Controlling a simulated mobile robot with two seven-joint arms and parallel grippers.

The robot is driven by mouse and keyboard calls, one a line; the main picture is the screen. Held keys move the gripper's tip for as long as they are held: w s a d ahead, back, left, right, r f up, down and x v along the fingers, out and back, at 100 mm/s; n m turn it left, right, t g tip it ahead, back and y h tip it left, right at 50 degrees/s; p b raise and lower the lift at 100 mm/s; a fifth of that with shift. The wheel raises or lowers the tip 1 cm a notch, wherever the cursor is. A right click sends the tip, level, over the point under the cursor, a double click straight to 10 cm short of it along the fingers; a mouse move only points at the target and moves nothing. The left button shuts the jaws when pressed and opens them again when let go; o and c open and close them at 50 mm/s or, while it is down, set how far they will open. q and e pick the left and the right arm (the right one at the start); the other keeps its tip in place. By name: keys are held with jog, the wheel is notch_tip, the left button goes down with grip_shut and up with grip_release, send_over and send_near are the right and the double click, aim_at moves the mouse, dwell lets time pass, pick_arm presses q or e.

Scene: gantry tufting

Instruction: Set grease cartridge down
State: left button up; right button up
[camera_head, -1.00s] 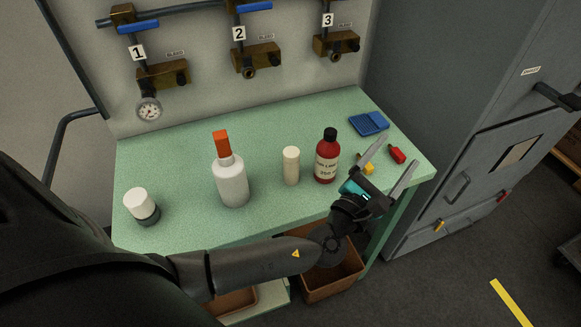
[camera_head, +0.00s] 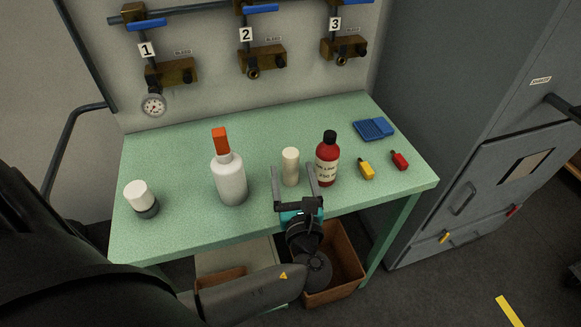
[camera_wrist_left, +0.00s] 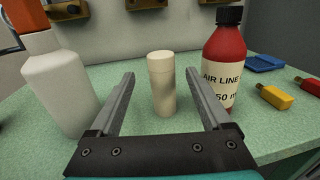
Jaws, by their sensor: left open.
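The grease cartridge, which I take to be the cream cylinder (camera_head: 290,167), stands upright on the green bench (camera_head: 180,222). It also shows in the left wrist view (camera_wrist_left: 161,84), between the two fingers and a little beyond their tips. My left gripper (camera_head: 294,170) is open and low at the bench's front edge, its fingers pointing at the cylinder. In the left wrist view the gripper (camera_wrist_left: 160,75) has clear gaps on both sides of the cylinder, with no contact visible. My right gripper is not in view.
A red air line bottle (camera_head: 328,160) stands close right of the cylinder; a white bottle with an orange cap (camera_head: 230,180) stands left. A white-capped jar (camera_head: 140,199), yellow tag (camera_head: 366,169), red tag (camera_head: 400,161) and blue tray (camera_head: 374,128) are on the bench. A brown bin (camera_head: 345,262) is below.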

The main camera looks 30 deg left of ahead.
aim_at(289, 152)
pick_arm(q)
jog(key=x, duration=0.5)
jog(key=b+x, duration=0.1)
jog(key=x, duration=0.1)
jog(key=shift+w+a+f, duration=0.15)
jog(key=shift+w+f, duration=0.25)
grip_shut()
dwell(0.3)
